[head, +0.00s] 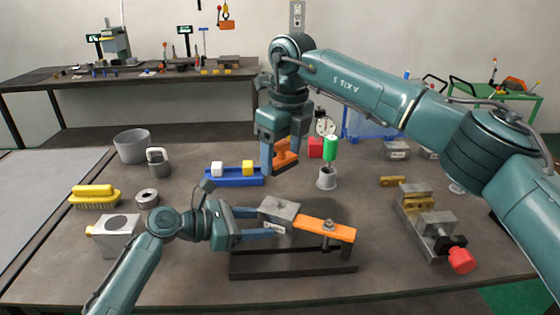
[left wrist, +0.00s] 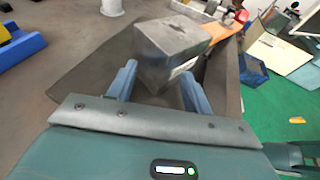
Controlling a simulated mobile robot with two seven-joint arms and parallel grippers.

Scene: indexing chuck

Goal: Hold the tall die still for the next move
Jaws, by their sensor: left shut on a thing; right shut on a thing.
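The tall die, a grey steel block with a small label (head: 279,209), sits at the left end of a dark fixture base (head: 295,272). My left gripper (head: 268,226) reaches in from the left and is shut on the die. In the left wrist view the die (left wrist: 172,48) stands between the two blue fingers (left wrist: 160,88). An orange clamp bar (head: 322,228) with a bolt lies at the die's right; whether it presses on the die I cannot tell. My right gripper (head: 276,158) is shut on an orange piece (head: 287,152), above and behind the die.
A blue tray (head: 234,181) with white and yellow blocks is behind the left gripper. A vise with a red knob (head: 460,261) is at right. A yellow brush (head: 94,195) and a padlock-shaped weight (head: 158,163) are left.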

